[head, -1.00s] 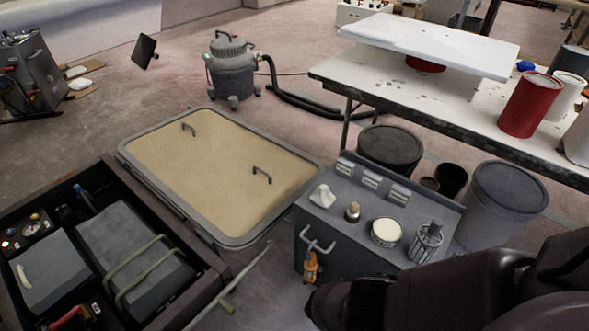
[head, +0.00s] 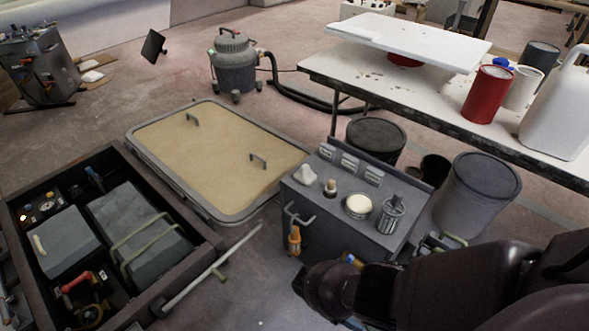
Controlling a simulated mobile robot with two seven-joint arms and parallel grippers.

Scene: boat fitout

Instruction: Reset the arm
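My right arm (head: 440,285) comes in from the lower right of the head view as thick dark links. No fingers of my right gripper can be made out. My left arm and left gripper do not show. I see nothing held.
A table (head: 420,105) stands right.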

